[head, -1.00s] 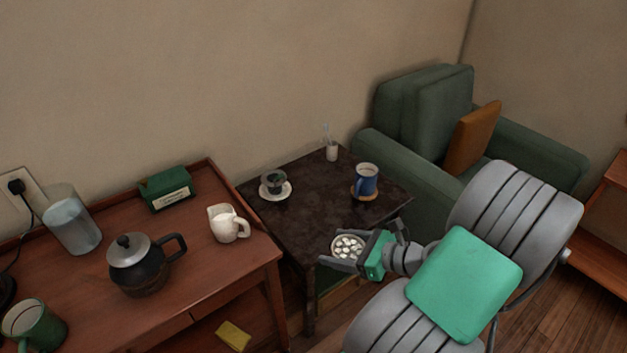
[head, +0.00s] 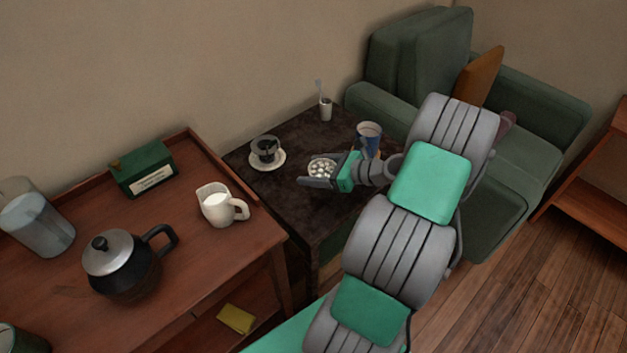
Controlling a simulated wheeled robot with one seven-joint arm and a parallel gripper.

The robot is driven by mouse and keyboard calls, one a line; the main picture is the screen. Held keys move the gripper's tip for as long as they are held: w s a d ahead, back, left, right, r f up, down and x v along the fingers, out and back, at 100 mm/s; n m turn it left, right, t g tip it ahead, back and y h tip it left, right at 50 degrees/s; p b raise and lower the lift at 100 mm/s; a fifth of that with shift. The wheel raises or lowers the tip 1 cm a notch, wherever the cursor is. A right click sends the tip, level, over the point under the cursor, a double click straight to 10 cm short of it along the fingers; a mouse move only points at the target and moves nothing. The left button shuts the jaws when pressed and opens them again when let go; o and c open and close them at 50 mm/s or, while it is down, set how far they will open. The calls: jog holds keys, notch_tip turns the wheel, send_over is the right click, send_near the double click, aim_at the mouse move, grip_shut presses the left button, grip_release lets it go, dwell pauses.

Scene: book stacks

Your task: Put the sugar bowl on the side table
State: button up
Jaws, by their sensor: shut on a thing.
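The sugar bowl (head: 322,168), a small round bowl filled with white lumps, is between the fingers of my gripper (head: 320,176). My gripper is shut on it. The bowl appears upright and is over the dark side table (head: 290,205). I cannot tell whether its base touches the tabletop; the fingers hide its lower part. On the side table, a dark cup on a white saucer (head: 265,159) stands left of the bowl. A blue mug (head: 368,137) stands behind and right of my gripper, partly hidden by it. A small pot with a spoon (head: 325,109) stands at the back.
A brown wooden cabinet at left (head: 215,262) carries a white milk jug (head: 218,206), a dark kettle (head: 120,266), a green box (head: 143,169) and a clear container (head: 38,220). A green armchair (head: 425,60) stands behind the table. The table's front left surface is clear.

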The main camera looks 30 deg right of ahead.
aim_at(314, 170)
jog(key=shift+w+d+f, duration=0.25)
jog(key=shift+w+f, duration=0.2)
jog(key=shift+f, duration=0.15)
jog(key=shift+w+d+f, duration=0.25)
jog(key=shift+w+f, duration=0.15)
jog(key=shift+f, duration=0.15)
jog(key=shift+w+d+f+b, duration=0.1)
jog(key=shift+f+b, duration=0.35)
jog(key=shift+f, duration=0.45)
jog(key=shift+w+d+f+b, duration=0.1)
jog(key=shift+f+b, duration=0.35)
jog(key=shift+f, duration=0.4)
jog(key=shift+f, duration=0.15)
jog(key=o, duration=1.6)
